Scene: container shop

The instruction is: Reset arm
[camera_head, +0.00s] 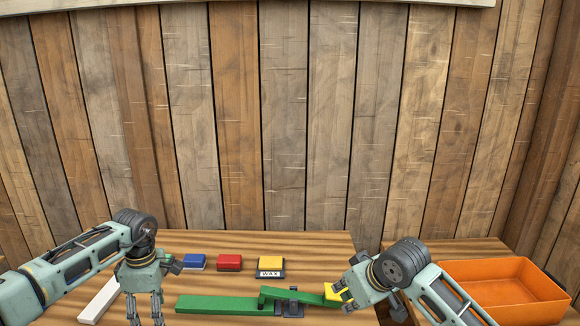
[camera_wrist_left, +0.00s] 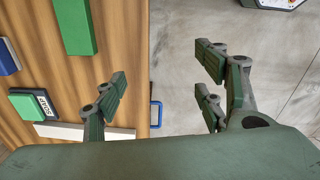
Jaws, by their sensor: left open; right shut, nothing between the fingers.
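My left gripper (camera_head: 145,318) hangs downward at the front left in the head view. Its spread fingers also show in the left wrist view (camera_wrist_left: 164,80), open, with nothing between them. My right gripper (camera_head: 346,289) is shut and empty at the right end of the table. It is close to a yellow piece (camera_head: 335,293) at the end of a green bar (camera_head: 300,296); I cannot tell whether they touch. The green bar slopes over a dark grey stand (camera_head: 289,307).
A long green block (camera_head: 217,304) lies on the wooden table (camera_head: 300,245). Blue (camera_head: 194,262), red (camera_head: 229,262) and yellow "WAX" (camera_head: 271,267) blocks stand behind. A white strip (camera_head: 99,301) lies left. An orange bin (camera_head: 503,284) is at right. The left wrist view shows floor (camera_wrist_left: 180,60) beside the table.

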